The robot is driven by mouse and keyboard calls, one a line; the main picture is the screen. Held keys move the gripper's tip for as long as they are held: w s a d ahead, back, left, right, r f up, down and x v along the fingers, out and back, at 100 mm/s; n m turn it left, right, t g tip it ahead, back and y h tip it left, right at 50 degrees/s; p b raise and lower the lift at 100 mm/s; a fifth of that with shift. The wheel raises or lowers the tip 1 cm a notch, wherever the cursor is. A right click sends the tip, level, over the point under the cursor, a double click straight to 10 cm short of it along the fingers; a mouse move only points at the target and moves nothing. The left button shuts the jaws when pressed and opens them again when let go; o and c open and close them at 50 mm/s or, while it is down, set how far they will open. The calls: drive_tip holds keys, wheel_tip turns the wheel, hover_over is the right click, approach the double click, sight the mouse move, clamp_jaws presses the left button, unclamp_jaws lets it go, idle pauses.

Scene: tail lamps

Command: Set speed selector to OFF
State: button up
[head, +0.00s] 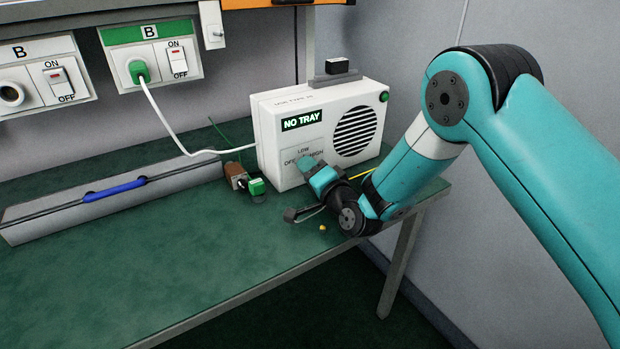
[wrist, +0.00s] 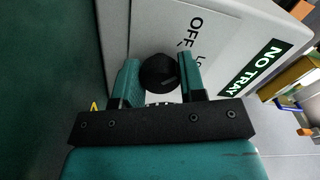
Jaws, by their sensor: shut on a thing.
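The speed selector (wrist: 158,73) is a round black knob on the front of a white unit (head: 274,147). In the wrist view it sits between the two fingers of my gripper (wrist: 157,82), which is shut on it. The plate around it reads OFF, with LOW partly cut off; in the head view OFF, LOW and HIGH show. In the head view my gripper (head: 306,163) is at the unit's front and hides the knob. I cannot tell which mark the knob points to.
A green sign (head: 302,120) on the unit reads NO TRAY. A brown and green part (head: 244,182) stands left of the unit. A grey case with a blue handle (head: 115,188) lies further left. A white cable (head: 172,132) runs from a wall socket. The bench front (head: 190,275) is clear.

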drive_tip(key=shift+f+n+b, duration=0.1)
drive_tip(key=shift+n+b, duration=0.5)
drive_tip(key=shift+n, duration=0.5)
drive_tip(key=o, duration=0.9)
drive_tip(key=shift+s+d+f+b, duration=0.1)
drive_tip(key=shift+s+d+b, duration=0.25)
drive_tip(key=shift+b, duration=0.15)
drive_tip(key=b+v, duration=1.5)
drive_tip(key=shift+s+d, duration=0.15)
drive_tip(key=shift+s, duration=0.05)
drive_tip(key=shift+s+d+b, duration=0.25)
drive_tip(key=shift+s+b, duration=0.1)
drive_tip(key=shift+s, duration=0.05)
